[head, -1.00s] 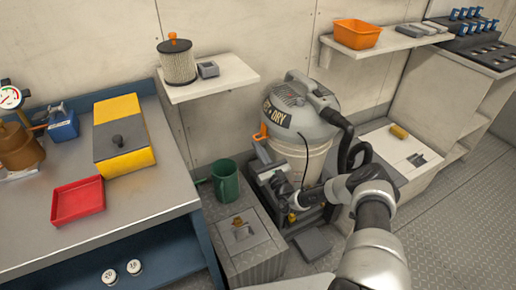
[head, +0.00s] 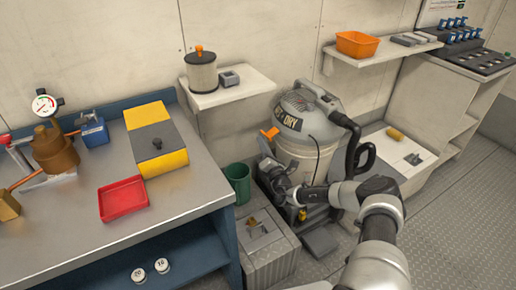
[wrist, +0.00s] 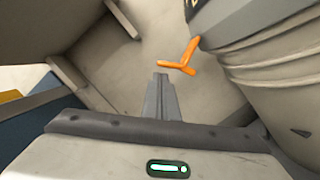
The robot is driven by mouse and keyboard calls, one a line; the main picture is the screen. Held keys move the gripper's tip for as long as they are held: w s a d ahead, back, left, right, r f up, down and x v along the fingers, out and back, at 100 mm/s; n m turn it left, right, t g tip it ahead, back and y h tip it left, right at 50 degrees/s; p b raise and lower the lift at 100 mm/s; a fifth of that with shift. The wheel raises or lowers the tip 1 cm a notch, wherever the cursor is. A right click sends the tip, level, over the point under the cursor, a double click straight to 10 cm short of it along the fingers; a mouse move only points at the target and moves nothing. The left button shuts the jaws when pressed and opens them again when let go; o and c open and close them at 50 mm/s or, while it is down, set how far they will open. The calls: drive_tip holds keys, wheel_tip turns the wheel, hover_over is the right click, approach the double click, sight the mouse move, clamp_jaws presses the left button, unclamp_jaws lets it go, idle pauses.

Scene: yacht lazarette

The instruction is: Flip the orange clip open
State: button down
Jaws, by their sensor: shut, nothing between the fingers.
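The orange clip (head: 269,133) is on the upper left side of the grey wet/dry vacuum (head: 308,112), near the rim where its lid meets the pale drum. In the wrist view the clip (wrist: 183,62) is a bent, forked orange piece beside the drum, just beyond my fingertips. My gripper (wrist: 161,78) is shut and empty, with a small visible gap between its tips and the clip. In the head view my gripper (head: 270,160) is low at the vacuum's left side, below the clip; its tips are hard to make out.
A steel bench (head: 80,235) with a red tray (head: 123,198) stands at left. A wall shelf (head: 232,94) with a filter canister (head: 201,73) is above. The black hose (head: 350,145) is at right.

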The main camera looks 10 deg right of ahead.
drive_tip(key=shift+r+p, duration=0.5)
drive_tip(key=shift+r, duration=0.05)
drive_tip(key=shift+a, duration=0.1)
idle(0.3)
